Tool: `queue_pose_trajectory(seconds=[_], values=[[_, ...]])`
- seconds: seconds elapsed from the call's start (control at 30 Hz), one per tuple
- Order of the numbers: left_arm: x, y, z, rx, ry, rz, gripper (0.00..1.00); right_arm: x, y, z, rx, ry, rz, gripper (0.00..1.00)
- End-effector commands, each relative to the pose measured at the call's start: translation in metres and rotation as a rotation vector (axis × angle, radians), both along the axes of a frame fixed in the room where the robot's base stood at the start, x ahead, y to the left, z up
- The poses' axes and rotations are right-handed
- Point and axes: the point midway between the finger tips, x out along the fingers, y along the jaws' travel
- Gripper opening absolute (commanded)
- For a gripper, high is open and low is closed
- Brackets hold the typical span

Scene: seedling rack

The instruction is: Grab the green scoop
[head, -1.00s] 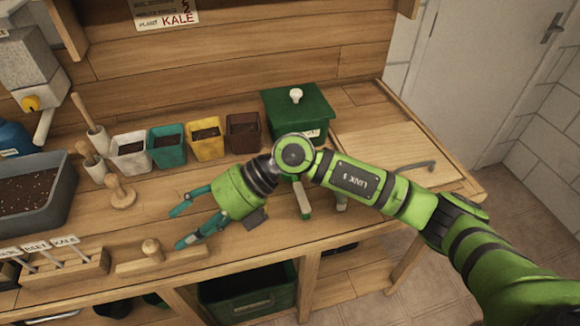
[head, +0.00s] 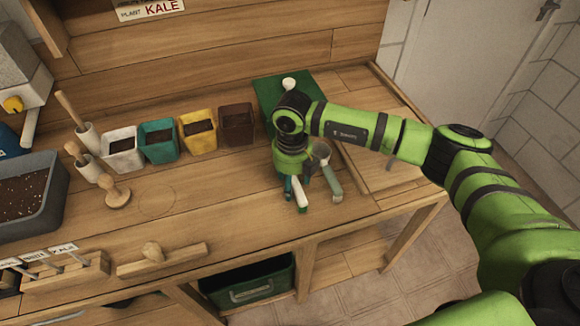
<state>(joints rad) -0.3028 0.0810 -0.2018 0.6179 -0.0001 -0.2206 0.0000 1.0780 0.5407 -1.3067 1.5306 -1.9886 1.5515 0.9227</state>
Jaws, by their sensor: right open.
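The green scoop (head: 300,196) lies on the bench in front of the dark green lidded box. Its green handle with a pale end points toward the bench's front edge; the rest of it is hidden under my gripper. My right gripper (head: 297,184) points down over the scoop, its teal fingers open and around or just above the handle. I cannot tell whether they touch it. A second scoop with a grey-green handle (head: 333,182) and a grey metal head lies close on the right. My left gripper is not in view.
The green box (head: 262,92) with a white knob stands behind my gripper. Brown (head: 237,122), yellow (head: 198,131), teal (head: 158,142) and white (head: 121,150) pots stand in a row to the left. The bench left of the scoop is mostly clear.

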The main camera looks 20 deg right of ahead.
Motion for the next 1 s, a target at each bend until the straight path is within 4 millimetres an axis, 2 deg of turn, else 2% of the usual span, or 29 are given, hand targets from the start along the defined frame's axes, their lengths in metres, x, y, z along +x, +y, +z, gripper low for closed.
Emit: queue_pose_trajectory(seconds=[0.27,0.3,0.37,0.4,0.43,0.83,1.0], values=[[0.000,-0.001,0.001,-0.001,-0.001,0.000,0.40,0.000,0.000,-0.005,0.002,-0.001,0.001,0.61],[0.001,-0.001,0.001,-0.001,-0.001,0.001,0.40,0.000,0.001,-0.005,0.002,-0.001,0.001,0.45],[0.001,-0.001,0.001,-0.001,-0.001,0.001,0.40,0.000,0.001,-0.004,0.002,-0.001,0.001,0.21],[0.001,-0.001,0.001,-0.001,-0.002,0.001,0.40,0.000,0.001,-0.004,0.002,-0.001,0.001,0.05],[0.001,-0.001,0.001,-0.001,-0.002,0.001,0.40,0.000,0.001,-0.004,0.002,-0.001,0.001,0.00],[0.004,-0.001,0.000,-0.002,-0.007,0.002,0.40,0.000,0.001,-0.003,0.002,-0.001,0.002,0.00],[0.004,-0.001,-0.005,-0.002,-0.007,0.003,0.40,0.001,0.001,0.007,0.004,-0.004,0.002,0.00]])
